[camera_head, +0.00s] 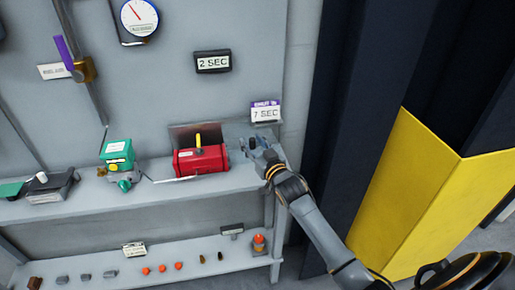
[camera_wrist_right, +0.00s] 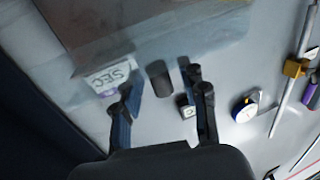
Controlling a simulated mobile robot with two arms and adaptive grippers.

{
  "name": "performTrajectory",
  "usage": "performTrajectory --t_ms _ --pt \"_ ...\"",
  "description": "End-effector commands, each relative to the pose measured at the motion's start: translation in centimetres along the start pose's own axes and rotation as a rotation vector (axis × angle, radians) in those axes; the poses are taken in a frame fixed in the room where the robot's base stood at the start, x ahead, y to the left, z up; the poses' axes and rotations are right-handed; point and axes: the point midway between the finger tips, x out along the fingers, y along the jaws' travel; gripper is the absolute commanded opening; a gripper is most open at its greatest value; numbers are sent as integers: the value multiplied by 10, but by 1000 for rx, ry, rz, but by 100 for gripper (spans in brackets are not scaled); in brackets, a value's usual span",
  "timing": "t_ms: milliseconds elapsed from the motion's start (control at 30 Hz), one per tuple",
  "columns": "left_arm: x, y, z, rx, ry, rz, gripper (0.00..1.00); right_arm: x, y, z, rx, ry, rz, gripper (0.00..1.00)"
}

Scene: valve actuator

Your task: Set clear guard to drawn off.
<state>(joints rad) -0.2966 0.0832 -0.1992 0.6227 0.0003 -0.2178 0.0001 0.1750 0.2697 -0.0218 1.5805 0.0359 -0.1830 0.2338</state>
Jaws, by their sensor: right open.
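A see-through grey panel, which looks like the clear guard (camera_head: 183,132), stands upright around or just behind the red actuator box (camera_head: 200,160) on the upper shelf; I cannot tell which. The box has a yellow handle (camera_head: 198,140) on top. In the right wrist view a large see-through sheet (camera_wrist_right: 165,30) fills the upper left. My right gripper (camera_head: 252,143) is just right of the red box, open and apart from it. In the wrist view its fingers (camera_wrist_right: 163,92) are spread, with a dark cylinder (camera_wrist_right: 158,78) beyond the gap. My left gripper is not in view.
A 7 SEC sign (camera_head: 266,112) is close above my right gripper, and a 2 SEC sign (camera_head: 212,62) is higher on the back panel. A green-topped device (camera_head: 117,152) stands left on the shelf. A dark and yellow column (camera_head: 425,190) borders the right. Small parts line the lower shelf.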

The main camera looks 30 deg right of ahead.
Motion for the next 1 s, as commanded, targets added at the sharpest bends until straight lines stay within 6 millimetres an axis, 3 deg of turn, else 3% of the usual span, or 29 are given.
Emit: performTrajectory --t_ms 600,1000 --pt "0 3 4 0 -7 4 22 -104 1 2 1 -2 0 43" --pt "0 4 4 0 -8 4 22 -116 1 1 1 -1 1 43"
